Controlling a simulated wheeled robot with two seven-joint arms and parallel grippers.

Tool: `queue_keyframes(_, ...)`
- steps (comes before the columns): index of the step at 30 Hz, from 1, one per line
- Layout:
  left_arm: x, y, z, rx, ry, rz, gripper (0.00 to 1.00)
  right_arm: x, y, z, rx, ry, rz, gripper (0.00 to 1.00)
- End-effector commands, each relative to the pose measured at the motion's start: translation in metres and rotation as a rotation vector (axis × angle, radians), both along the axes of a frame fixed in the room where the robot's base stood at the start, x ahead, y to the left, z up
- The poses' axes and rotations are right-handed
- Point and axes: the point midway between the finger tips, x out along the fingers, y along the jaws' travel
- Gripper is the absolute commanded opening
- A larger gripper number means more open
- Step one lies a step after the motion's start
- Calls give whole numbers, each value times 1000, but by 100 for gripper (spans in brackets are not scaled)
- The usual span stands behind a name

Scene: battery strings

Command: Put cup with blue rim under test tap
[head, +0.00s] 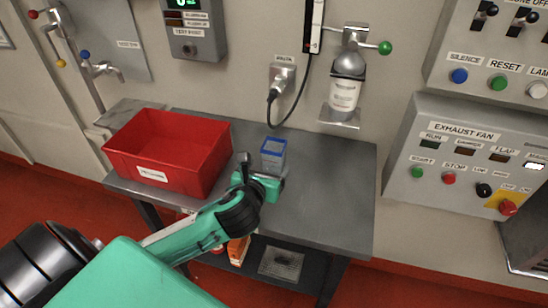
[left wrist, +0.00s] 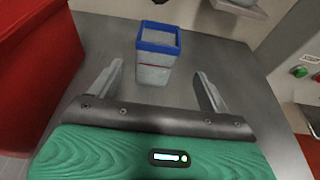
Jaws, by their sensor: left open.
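The cup with the blue rim (head: 273,154) stands upright on the grey table, right of the red bin. It also shows in the left wrist view (left wrist: 157,58), a square clear cup just ahead of the fingers. My left gripper (head: 262,180) is at the near side of the cup, and its fingers (left wrist: 157,85) are open and apart, with the cup beyond and roughly between them. The test tap cannot be told for sure; a tap with a blue knob (head: 102,70) is on the wall at the left. My right gripper is not in view.
A red bin (head: 128,162) stands on the table's left side, close to my left gripper. The table (head: 335,185) is clear to the right. A gas bottle (head: 346,80) on a wall bracket and a socket with a cable (head: 280,75) are behind.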

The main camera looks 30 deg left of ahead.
Motion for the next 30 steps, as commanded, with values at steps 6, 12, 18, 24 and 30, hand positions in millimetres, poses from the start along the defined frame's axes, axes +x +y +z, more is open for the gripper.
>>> queue_keyframes(6, 31, 8, -8, -1, -2, 1, 80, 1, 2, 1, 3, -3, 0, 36)
queue_keyframes(12, 44, 12, -10, -1, -1, 0, 80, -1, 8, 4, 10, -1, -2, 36)
queue_keyframes(18, 73, 23, -13, -2, -1, 1, 80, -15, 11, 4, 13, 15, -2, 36)
queue_keyframes(24, 85, 26, -18, -1, -2, -3, 80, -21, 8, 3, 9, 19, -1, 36)
queue_keyframes(30, 85, 26, -18, 0, -2, -2, 80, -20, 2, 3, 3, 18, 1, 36)
